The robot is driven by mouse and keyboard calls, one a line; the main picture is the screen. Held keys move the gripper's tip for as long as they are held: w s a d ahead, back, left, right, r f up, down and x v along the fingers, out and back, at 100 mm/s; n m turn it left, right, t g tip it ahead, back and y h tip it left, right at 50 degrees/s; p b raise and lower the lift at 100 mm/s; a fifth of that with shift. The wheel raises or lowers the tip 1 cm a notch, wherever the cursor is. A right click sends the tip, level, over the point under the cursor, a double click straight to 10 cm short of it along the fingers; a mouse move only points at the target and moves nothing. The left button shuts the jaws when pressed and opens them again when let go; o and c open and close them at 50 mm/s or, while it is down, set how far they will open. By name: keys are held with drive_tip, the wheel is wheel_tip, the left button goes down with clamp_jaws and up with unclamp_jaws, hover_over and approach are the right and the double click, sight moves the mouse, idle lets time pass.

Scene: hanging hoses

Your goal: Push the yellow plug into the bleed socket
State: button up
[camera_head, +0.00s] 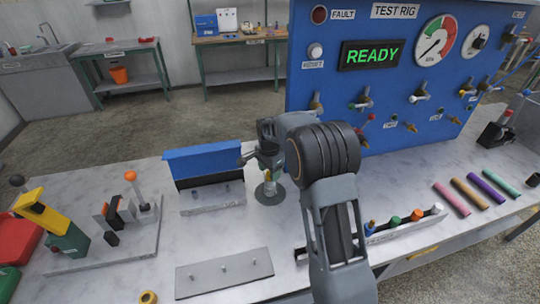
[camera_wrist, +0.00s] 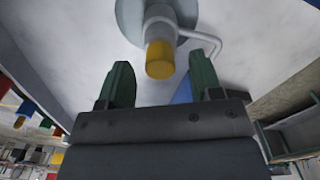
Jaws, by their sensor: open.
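The yellow plug (camera_wrist: 160,60) shows in the wrist view as a yellow cylinder on the end of a pale upright fitting (camera_wrist: 158,15) with a bent side tube. I take this fitting to be the bleed socket; how deep the plug sits in it I cannot tell. The fitting stands on a round grey base (camera_head: 270,194). My gripper (camera_wrist: 162,80) is open, its green fingers spread left and right near the yellow end, with gaps on both sides. In the head view my gripper (camera_head: 268,158) is over the stand and partly hides it; a bit of yellow shows below.
A blue-backed holder (camera_head: 205,165) stands close left of the stand. A rack of coloured plugs (camera_head: 400,224) is right of my arm. The blue test rig (camera_head: 400,70) reads READY. A grey plate with pegs (camera_head: 222,272) and a yellow ring (camera_head: 148,297) lie in front.

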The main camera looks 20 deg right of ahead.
sight(269, 172)
wheel_tip(269, 172, up, 12)
drive_tip(key=shift+f, duration=0.15)
idle(0.6)
drive_tip(key=s+n+t, duration=0.3)
drive_tip(key=s+n, duration=1)
drive_tip(key=s, duration=1.2)
drive_tip(key=shift+s+d+f+t, duration=0.15)
drive_tip(key=shift+s+f+t, duration=0.15)
drive_tip(key=shift+t, duration=0.1)
